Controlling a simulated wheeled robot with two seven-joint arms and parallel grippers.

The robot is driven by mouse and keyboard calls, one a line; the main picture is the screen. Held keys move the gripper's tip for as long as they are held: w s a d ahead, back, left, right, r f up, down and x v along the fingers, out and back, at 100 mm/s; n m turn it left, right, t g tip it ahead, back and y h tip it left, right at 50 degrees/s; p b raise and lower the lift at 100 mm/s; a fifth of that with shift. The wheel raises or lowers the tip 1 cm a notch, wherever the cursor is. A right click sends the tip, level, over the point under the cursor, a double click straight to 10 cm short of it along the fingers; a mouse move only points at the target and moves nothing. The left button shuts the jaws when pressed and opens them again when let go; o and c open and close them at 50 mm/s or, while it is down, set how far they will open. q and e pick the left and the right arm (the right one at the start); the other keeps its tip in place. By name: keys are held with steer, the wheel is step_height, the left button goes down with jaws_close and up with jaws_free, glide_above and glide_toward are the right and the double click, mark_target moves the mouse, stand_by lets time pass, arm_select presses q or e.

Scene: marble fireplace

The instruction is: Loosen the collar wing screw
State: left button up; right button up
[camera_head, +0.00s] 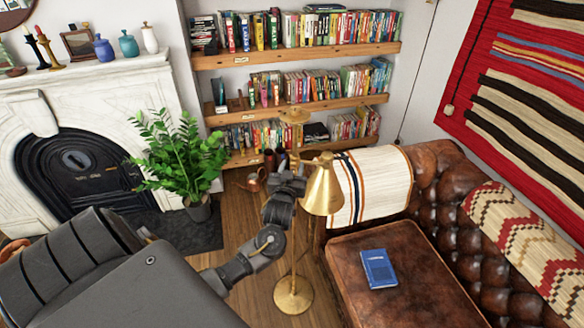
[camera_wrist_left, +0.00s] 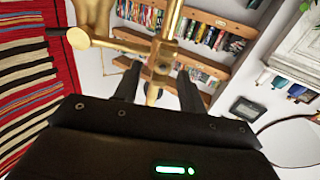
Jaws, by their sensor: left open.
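The brass floor lamp (camera_head: 322,190) stands beside the leather sofa, with a cone shade and a round base. Its upright pole (camera_wrist_left: 170,22) and brass collar (camera_wrist_left: 162,55) show in the left wrist view. A brass part (camera_wrist_left: 152,92) below the collar lies between my fingers; I cannot tell surely whether it is the wing screw. My left gripper (camera_head: 283,165) is close beside the pole, left of the shade. It is open, its dark fingers on either side of the brass part in the wrist view (camera_wrist_left: 157,88). Contact cannot be made out. My right gripper is not in view.
A brown leather sofa (camera_head: 440,165) with a blue book (camera_head: 379,268) on its seat is right of the lamp. A potted plant (camera_head: 180,150) and a marble fireplace (camera_head: 110,85) are left. Bookshelves (camera_head: 300,55) stand behind. Wooden floor (camera_head: 245,215) is clear around the base.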

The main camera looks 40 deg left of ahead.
arm_select(q)
jaws_close()
steer(key=shift+n, duration=0.3)
steer(key=n+b, duration=0.1)
steer(key=n, duration=0.1)
steer(key=shift+s+a+f+n+b, duration=0.1)
steer(key=shift+f+n+b, duration=0.1)
steer(key=shift+n+b, duration=0.2)
steer(key=shift+s+a+f+n+b, duration=0.15)
steer(key=shift+n+b, duration=0.9)
steer(key=shift+n, duration=1.35)
steer(key=shift+a+f+n+b, duration=0.2)
steer(key=shift+n+b, duration=0.85)
steer(key=shift+n, duration=1.35)
steer(key=shift+s+a+f+n+b, duration=0.15)
steer(key=shift+n+b, duration=0.9)
steer(key=shift+n, duration=1.35)
steer(key=shift+w, duration=0.1)
